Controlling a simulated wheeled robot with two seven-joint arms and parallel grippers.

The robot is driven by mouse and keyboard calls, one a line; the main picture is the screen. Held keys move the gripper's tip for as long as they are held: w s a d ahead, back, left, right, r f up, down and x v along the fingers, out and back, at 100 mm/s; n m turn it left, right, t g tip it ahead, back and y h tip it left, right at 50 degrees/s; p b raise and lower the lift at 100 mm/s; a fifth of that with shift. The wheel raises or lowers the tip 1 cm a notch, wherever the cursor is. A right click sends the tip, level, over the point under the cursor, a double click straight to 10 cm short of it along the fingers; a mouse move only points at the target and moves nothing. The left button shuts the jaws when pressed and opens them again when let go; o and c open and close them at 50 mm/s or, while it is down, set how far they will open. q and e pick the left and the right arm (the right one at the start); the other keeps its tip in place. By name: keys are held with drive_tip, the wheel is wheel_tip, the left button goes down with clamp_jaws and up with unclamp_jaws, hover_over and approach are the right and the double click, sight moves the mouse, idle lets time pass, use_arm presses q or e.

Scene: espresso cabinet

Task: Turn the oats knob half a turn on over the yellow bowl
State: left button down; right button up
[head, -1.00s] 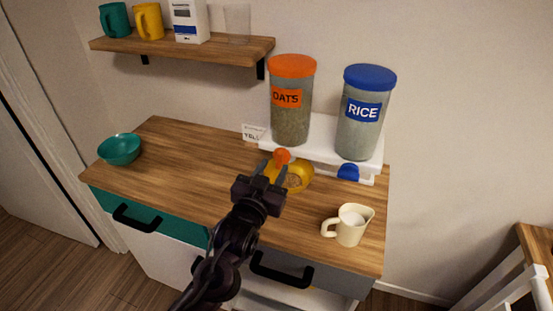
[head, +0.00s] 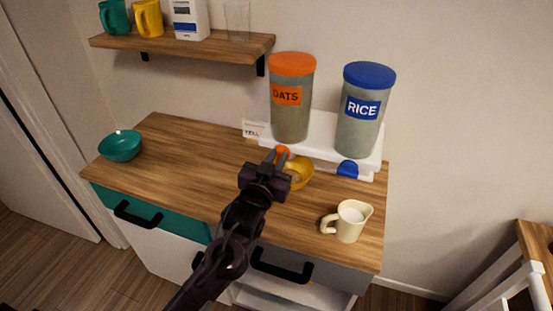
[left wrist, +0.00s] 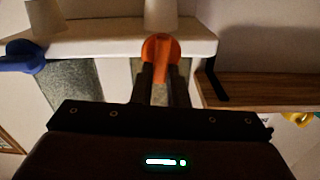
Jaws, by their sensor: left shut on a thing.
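The clear oats dispenser (head: 292,118) with an orange lid and OATS label stands on a white stand at the back of the counter. Its orange knob (head: 282,150) faces front and also shows in the left wrist view (left wrist: 160,46). My left gripper (head: 280,157) is shut on this knob, its two fingers on either side of it. The yellow bowl (head: 304,181) stands on the counter below the knob, partly hidden by my gripper. Some pale brown stuff shows in it. My right gripper is not in view.
The rice dispenser (head: 357,128) with its blue knob (head: 347,170) stands just right. A cream jug (head: 349,222) stands at the front right, and a teal bowl (head: 120,147) at the far left. A wall shelf (head: 180,46) holds mugs, a carton and a glass. The counter's left middle is clear.

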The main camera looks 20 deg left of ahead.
use_arm(q)
drive_tip(key=m+p, duration=0.2)
drive_tip(key=m, duration=0.1)
drive_tip(key=shift+d+r, duration=0.1)
drive_tip(key=shift+d, duration=0.1)
drive_tip(key=shift+d+f+m+p, duration=0.2)
drive_tip(key=shift+m+p, duration=1)
drive_tip(key=shift+m, duration=1.1)
drive_tip(key=shift+d+f+m+p, duration=0.1)
drive_tip(key=shift+f+m+p, duration=0.15)
drive_tip(key=shift+m+p, duration=1.5)
drive_tip(key=shift+d+f+m+p, duration=0.2)
drive_tip(key=shift+m+p, duration=0.4)
drive_tip(key=shift+m, duration=2.25)
drive_tip(key=shift+f, duration=0.1)
drive_tip(key=c, duration=1.4)
unclamp_jaws()
drive_tip(key=shift+c, duration=0.2)
